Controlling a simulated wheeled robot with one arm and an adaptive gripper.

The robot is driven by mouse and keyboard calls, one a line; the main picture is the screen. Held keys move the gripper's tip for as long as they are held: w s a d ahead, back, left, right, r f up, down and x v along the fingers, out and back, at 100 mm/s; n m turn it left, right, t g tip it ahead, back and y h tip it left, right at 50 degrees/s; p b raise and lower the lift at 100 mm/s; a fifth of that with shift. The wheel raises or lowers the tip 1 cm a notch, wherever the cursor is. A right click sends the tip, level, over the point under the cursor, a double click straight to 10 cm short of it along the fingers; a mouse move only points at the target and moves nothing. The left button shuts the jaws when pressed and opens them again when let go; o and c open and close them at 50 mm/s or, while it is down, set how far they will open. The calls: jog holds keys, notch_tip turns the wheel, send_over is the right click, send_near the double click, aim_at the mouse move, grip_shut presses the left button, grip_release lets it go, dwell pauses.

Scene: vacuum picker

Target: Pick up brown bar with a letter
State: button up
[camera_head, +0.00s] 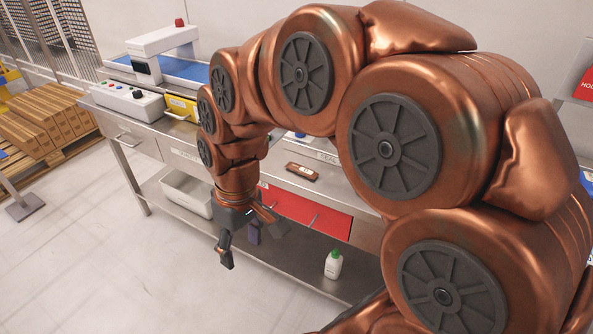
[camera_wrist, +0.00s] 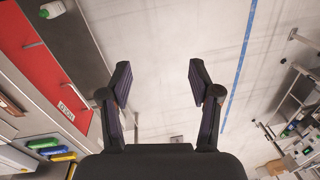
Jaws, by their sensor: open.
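A small brown bar (camera_head: 302,171) with a pale label lies on the steel bench top, to the right of my wrist in the head view. I cannot read a letter on it at this size. My gripper (camera_head: 240,262) hangs in front of the bench, below the level of its top, pointing down. The wrist view shows its two fingers (camera_wrist: 160,85) spread wide with only floor between them. It is open, empty and apart from the bar.
The steel bench (camera_head: 140,132) has red drawers (camera_head: 300,212) and a lower shelf with a white bin (camera_head: 186,193) and a white bottle (camera_head: 333,264) with a green cap. A control box (camera_head: 128,99) stands on the left. Floor in front is clear.

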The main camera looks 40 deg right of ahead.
jog(key=w+d+t, duration=0.2)
jog(key=w+d, duration=0.5)
jog(key=w, duration=0.2)
jog(key=t, duration=0.3)
send_near(302, 168)
jog(key=shift+a+f, duration=0.25)
jog(key=shift+a, duration=0.05)
jog(key=shift+d+f, duration=0.15)
jog(key=shift+f, duration=0.05)
jog(key=shift+p+x, duration=1.6)
jog(key=shift+x, duration=2.1)
jog(key=shift+w, duration=0.1)
jog(key=c, duration=1.2)
